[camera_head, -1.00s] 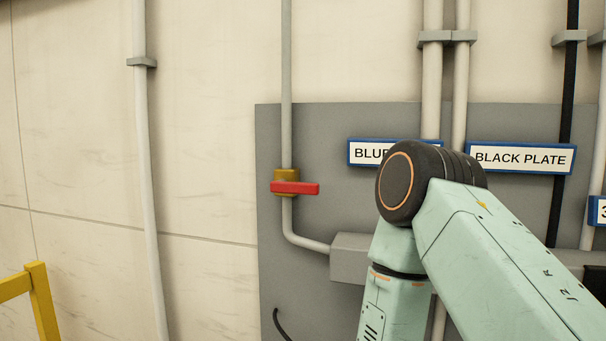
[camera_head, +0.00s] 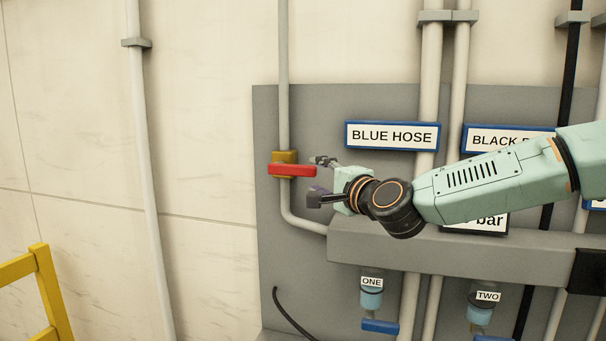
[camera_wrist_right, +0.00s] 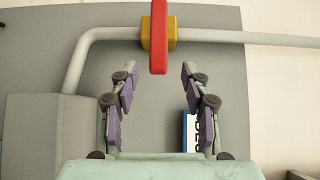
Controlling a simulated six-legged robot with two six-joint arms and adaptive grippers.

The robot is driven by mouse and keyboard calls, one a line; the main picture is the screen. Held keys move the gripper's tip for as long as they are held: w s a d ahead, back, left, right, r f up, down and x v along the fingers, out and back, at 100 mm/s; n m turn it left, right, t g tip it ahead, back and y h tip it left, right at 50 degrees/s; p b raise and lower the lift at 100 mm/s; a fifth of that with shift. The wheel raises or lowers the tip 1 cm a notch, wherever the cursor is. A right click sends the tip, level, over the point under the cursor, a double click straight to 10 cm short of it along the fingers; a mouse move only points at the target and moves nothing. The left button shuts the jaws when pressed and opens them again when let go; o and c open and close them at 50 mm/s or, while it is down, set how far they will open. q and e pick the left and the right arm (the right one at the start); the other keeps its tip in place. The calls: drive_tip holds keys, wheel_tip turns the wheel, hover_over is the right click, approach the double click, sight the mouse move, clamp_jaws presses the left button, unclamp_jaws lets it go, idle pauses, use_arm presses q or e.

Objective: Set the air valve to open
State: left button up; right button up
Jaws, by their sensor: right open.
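The air valve has a yellow body (camera_head: 284,157) on a grey vertical pipe and a red lever handle (camera_head: 293,170) that lies crosswise to the pipe. My right gripper (camera_head: 318,180) is just right of the handle's end, with its fingers apart and pointing left toward it. In the right wrist view the red handle (camera_wrist_right: 159,40) lies ahead of the open fingers (camera_wrist_right: 158,85), between their lines, and the yellow body (camera_wrist_right: 150,32) is behind it. The fingers appear empty and apart from the handle. My left gripper is not in view.
A grey panel (camera_head: 270,235) backs the pipes. Signs reading BLUE HOSE (camera_head: 392,135) and BLACK PLATE, partly hidden by my arm, hang to the right. A grey box beam (camera_head: 400,250) runs below, with bottles ONE (camera_head: 371,298) and TWO (camera_head: 481,312) under it. A yellow railing (camera_head: 45,290) stands at left.

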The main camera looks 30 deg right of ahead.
sight(303, 172)
drive_tip(key=shift+w+a+f+b, duration=0.1)
drive_tip(key=shift+w+f+b, duration=0.25)
drive_tip(key=shift+w+b, duration=0.65)
drive_tip(key=b, duration=0.2)
drive_tip(key=shift+d+b, duration=0.25)
drive_tip(key=shift+b, duration=0.1)
drive_tip(key=shift+w+r, duration=0.1)
drive_tip(key=shift+w, duration=0.2)
drive_tip(key=w, duration=0.4)
drive_tip(key=shift+w+a+r, duration=0.15)
drive_tip(key=shift+w+d, duration=0.2)
drive_tip(key=shift+w, duration=0.1)
drive_tip(key=shift+d, duration=0.1)
drive_tip(key=shift+s, duration=0.1)
